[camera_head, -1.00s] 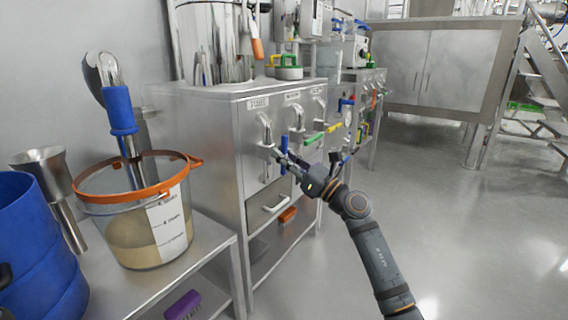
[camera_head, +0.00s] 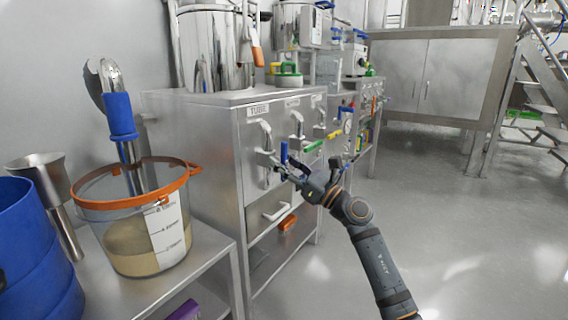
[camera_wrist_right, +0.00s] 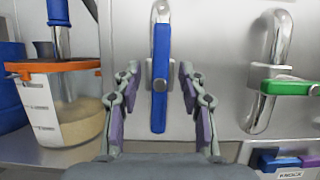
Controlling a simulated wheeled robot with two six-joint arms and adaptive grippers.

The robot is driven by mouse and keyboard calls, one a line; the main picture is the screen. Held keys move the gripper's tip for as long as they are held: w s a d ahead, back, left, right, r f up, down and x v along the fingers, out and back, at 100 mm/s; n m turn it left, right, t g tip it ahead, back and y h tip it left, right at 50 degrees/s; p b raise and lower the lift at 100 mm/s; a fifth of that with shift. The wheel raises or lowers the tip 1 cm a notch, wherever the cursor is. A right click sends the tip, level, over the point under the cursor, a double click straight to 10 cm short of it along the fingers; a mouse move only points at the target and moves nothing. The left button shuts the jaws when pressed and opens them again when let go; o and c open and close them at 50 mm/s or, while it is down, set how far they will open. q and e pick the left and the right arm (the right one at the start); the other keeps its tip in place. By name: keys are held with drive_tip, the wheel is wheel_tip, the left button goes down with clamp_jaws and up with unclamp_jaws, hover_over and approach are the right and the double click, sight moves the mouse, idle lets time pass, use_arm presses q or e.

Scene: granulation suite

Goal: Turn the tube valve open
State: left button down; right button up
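The tube valve is the nearest one on the steel cabinet front, under the label TUBE (camera_head: 258,110). Its steel pipe (camera_head: 266,134) curves down, and its blue handle (camera_head: 284,152) stands out from the front. In the right wrist view the blue handle (camera_wrist_right: 161,75) hangs upright in front of the pipe, along the pipe's line. My right gripper (camera_head: 283,170) is close to the handle. In the right wrist view my right gripper (camera_wrist_right: 160,80) is open, with purple-padded fingers either side of the handle and gaps on both sides. My left gripper is out of view.
A neighbouring valve with a green handle (camera_wrist_right: 288,88) lies right of the gripper. A bucket with an orange rim (camera_head: 180,180) stands on the steel bench at left, beside a blue container (camera_head: 35,245). The floor at right is clear.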

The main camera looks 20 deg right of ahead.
drive_tip(key=shift+s+d+f, duration=0.1)
drive_tip(key=shift+s+d, duration=0.05)
drive_tip(key=v, duration=1.1)
drive_tip(key=shift+s+f, duration=0.15)
drive_tip(key=shift+s, duration=0.05)
drive_tip(key=shift+d, duration=0.15)
